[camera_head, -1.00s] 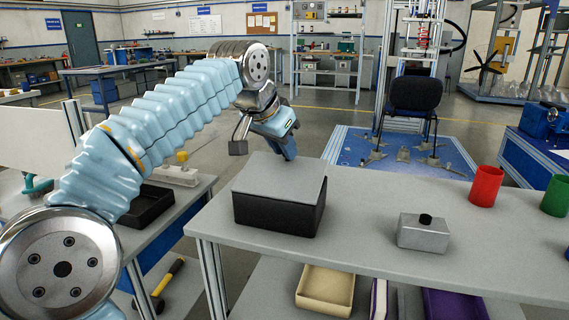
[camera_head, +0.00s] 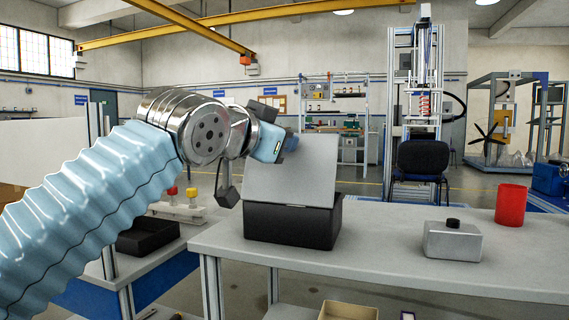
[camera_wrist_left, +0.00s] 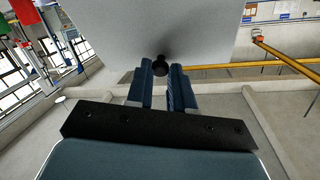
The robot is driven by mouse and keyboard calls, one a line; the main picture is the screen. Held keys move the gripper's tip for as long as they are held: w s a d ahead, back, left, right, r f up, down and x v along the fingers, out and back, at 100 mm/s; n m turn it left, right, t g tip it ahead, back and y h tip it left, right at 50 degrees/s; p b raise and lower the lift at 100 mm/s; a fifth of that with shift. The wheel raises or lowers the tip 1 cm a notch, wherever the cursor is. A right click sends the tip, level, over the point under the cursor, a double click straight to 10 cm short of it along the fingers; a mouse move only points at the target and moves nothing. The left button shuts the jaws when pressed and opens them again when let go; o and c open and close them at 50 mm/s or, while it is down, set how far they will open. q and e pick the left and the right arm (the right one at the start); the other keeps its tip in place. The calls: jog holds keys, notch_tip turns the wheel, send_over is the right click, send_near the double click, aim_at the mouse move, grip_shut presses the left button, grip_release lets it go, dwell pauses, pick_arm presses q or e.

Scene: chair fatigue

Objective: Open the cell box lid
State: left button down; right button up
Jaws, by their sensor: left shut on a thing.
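The cell box (camera_head: 291,223) is a black box on the grey table, with a flat grey lid (camera_head: 292,170). The lid is tilted up steeply, its upper edge raised and its lower edge near the front of the box. My left gripper (camera_head: 286,142) is at the lid's upper left part, behind it. In the left wrist view, the gripper (camera_wrist_left: 160,72) is shut on a small dark knob (camera_wrist_left: 160,69) on the lid (camera_wrist_left: 190,30). The inside of the box is hidden behind the lid. My right gripper is not in view.
On the table (camera_head: 390,262), right of the box, are a silver block with a black knob (camera_head: 453,240) and a red cup (camera_head: 511,205). A black tray (camera_head: 148,236) sits on the left table. A chair (camera_head: 423,160) stands behind.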

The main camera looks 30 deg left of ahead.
pick_arm(q)
jog(key=shift+s+d+f+b, duration=0.15)
jog(key=shift+s+f, duration=0.1)
jog(key=shift+s, duration=0.35)
jog(key=shift+s+d+f+b, duration=0.15)
jog(key=shift+s+f, duration=0.05)
jog(key=shift+s, duration=0.35)
jog(key=c, duration=1.6)
grip_release()
jog(key=shift+w+d, duration=0.1)
jog(key=shift+w, duration=0.05)
jog(key=shift+c, duration=0.2)
jog(key=o, duration=0.7)
jog(key=shift+c, duration=0.2)
jog(key=shift+r, duration=0.1)
jog(key=s+d+r+p, duration=0.1)
jog(key=s, duration=1.2)
jog(key=shift+s+r, duration=0.4)
